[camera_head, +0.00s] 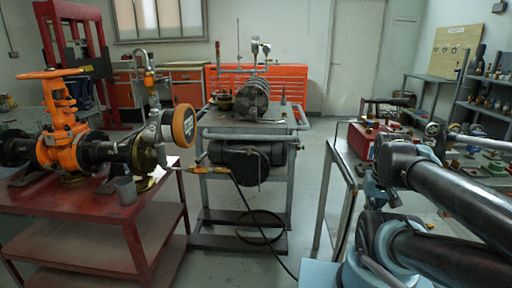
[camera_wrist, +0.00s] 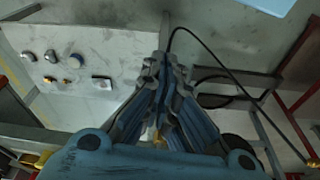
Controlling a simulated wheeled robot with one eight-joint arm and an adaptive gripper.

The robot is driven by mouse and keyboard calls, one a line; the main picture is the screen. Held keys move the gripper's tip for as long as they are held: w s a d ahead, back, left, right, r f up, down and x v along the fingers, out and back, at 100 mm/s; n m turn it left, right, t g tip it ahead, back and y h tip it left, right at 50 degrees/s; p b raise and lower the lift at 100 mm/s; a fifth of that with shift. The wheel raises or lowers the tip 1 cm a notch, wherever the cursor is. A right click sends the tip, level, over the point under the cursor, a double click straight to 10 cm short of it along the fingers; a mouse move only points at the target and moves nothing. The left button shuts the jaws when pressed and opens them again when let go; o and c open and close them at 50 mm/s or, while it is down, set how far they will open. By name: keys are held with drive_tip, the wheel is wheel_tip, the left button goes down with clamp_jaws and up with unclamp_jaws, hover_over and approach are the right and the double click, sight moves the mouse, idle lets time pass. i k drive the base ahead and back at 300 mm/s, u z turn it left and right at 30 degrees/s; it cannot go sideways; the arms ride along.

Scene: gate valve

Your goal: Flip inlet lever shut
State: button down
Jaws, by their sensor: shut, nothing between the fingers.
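The orange gate valve (camera_head: 62,140) with its orange handwheel (camera_head: 48,74) stands on the red bench (camera_head: 100,218) at the left in the head view. A dark flanged pipe joins its right side, leading to a round orange-rimmed gauge (camera_head: 183,125) and a slim riser (camera_head: 150,80). I cannot tell for certain which small part is the inlet lever. My gripper (camera_wrist: 165,62) is shut and empty in the wrist view, well away from the valve. It cannot be made out in the head view.
A grey cart (camera_head: 240,130) with a pump stands in the middle, and a black hose (camera_head: 245,205) hangs past it to the floor. A workbench with a red box (camera_head: 372,140) is at the right, near my arm. Floor between cart and right bench is clear.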

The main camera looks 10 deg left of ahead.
sight(198, 160)
drive_tip(key=u, duration=0.35)
drive_tip(key=i, duration=0.35)
drive_tip(key=u, duration=0.6)
